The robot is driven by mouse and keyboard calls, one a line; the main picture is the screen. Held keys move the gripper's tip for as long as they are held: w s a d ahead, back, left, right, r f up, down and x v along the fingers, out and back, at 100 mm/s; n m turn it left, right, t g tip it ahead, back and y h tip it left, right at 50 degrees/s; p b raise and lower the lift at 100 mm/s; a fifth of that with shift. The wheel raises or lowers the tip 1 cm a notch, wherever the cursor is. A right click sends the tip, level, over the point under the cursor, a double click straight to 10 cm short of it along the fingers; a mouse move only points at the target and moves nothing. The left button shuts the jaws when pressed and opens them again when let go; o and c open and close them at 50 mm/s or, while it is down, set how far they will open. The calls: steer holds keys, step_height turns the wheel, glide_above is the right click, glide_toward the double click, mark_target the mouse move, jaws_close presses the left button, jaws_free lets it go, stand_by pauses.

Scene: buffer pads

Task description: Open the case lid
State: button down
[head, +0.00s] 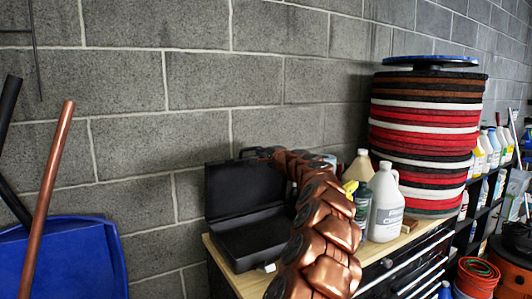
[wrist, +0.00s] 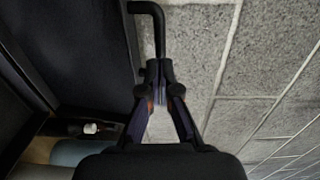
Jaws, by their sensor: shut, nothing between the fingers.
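The black case (head: 262,240) sits at the left end of the wooden bench top, against the grey block wall. Its lid (head: 238,190) stands up, and the dark inside of the base shows, with my copper-coloured arm covering its right part. A handle (head: 246,151) sits on the lid's top edge. In the wrist view, the lid (wrist: 75,45) fills the left side and the bent black handle (wrist: 158,18) shows at the top. My gripper (wrist: 158,78) is shut and empty, its tips close to the handle; I cannot tell whether they touch it.
A blue bin (head: 65,260) is at the left. The block wall (wrist: 270,70) is close behind the lid.

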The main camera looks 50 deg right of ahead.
mark_target(254, 149)
steer(key=shift+p+x, duration=0.6)
steer(key=shift+x, duration=1.05)
